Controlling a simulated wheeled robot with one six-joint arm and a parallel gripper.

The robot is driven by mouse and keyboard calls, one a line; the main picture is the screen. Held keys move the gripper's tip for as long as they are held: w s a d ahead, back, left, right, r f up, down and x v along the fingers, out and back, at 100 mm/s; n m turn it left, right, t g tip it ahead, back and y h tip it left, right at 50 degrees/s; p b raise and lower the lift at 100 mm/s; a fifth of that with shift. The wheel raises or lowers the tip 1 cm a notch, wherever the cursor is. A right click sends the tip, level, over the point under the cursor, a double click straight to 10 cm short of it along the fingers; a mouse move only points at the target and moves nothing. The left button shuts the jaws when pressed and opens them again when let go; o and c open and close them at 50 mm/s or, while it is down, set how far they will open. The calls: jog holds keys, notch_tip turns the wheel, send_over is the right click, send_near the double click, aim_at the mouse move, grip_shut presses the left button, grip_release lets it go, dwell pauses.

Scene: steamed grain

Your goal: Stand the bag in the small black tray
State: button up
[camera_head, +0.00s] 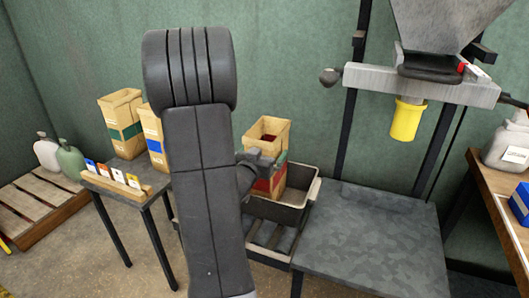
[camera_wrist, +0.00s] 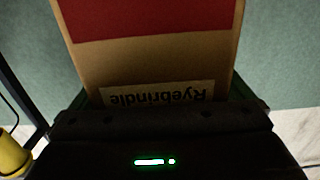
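The bag (camera_head: 268,131) is brown paper with a red band and an open top showing dark red contents. It stands roughly upright, its lower part inside the small black tray (camera_head: 290,217); whether its base rests on the tray floor is hidden. My gripper (camera_head: 264,166) is at the bag's near side and appears shut on it. In the wrist view the bag (camera_wrist: 160,62) fills the space ahead of my gripper, with its red band and an upside-down "Ryebrindle" label showing. The finger edges lie at the bag's sides.
Two more bags, one with a green band (camera_head: 125,130) and one with a blue band (camera_head: 153,138), stand on a small table at left with a card holder (camera_head: 118,182). A grey platform (camera_head: 365,240) is right of the tray, below a hopper with a yellow spout (camera_head: 406,120).

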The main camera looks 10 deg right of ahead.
aim_at(265, 142)
jog(key=shift+r, duration=0.1)
jog(key=shift+s+a, duration=0.15)
jog(key=p+v, duration=0.1)
jog(key=v, duration=1)
jog(key=shift+s, duration=0.3)
jog(key=shift+w, duration=0.1)
jog(key=w+d, duration=0.2)
jog(key=w, duration=0.1)
jog(key=w+d+r, duration=0.1)
jog(key=w+d, duration=0.1)
jog(key=w, duration=0.1)
jog(key=w+d+r, duration=0.1)
jog(key=w+d, duration=0.1)
jog(key=w, duration=0.1)
jog(key=shift+w+d+r, duration=0.25)
jog(key=shift+w+d, duration=0.05)
jog(key=shift+w, duration=0.1)
